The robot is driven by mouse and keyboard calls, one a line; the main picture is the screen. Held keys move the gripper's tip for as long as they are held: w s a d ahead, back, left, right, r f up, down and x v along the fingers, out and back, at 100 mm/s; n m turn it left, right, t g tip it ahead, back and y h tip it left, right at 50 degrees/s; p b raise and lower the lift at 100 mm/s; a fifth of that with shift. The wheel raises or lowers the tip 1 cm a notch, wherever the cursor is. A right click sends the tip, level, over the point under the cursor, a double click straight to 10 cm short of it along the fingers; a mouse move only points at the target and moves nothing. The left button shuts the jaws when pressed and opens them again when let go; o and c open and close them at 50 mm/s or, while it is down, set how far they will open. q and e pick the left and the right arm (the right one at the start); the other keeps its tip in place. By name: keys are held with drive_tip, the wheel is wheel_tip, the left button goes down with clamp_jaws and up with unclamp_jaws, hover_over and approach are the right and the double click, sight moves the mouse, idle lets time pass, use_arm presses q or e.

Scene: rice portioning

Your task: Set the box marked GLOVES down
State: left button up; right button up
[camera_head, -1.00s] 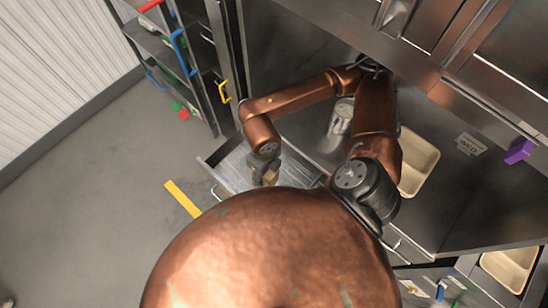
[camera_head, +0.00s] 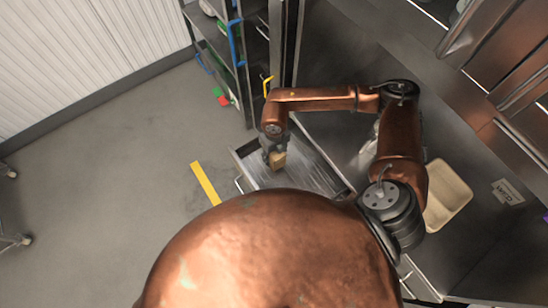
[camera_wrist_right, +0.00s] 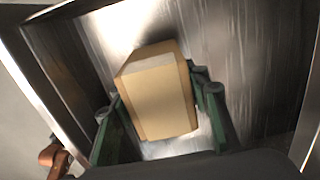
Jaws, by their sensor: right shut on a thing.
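A tan cardboard box (camera_wrist_right: 160,95) with a paler strip along its top edge is between the green fingers of my right gripper (camera_wrist_right: 158,103) in the right wrist view. The gripper is shut on it. No lettering shows on the faces I see. In the head view the box (camera_head: 278,160) is small, under my right gripper (camera_head: 272,155), over an open metal drawer (camera_head: 240,165). I cannot tell whether the box touches the drawer floor. My left gripper is not in view.
A steel counter (camera_head: 345,140) with a beige tray (camera_head: 447,200) lies right of the drawer. A shelf rack (camera_head: 243,85) with coloured handles stands behind it. A yellow floor strip (camera_head: 205,183) lies left of the drawer. The drawer has bare floor around the box.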

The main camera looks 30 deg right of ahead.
drive_tip(key=shift+w+f, duration=0.15)
drive_tip(key=shift+f, duration=0.05)
drive_tip(key=shift+w+f, duration=0.1)
drive_tip(key=shift+f, duration=1.55)
drive_tip(key=shift+f, duration=0.1)
drive_tip(key=o, duration=1.3)
wheel_tip(320, 180, up, 12)
drive_tip(key=shift+r, duration=0.15)
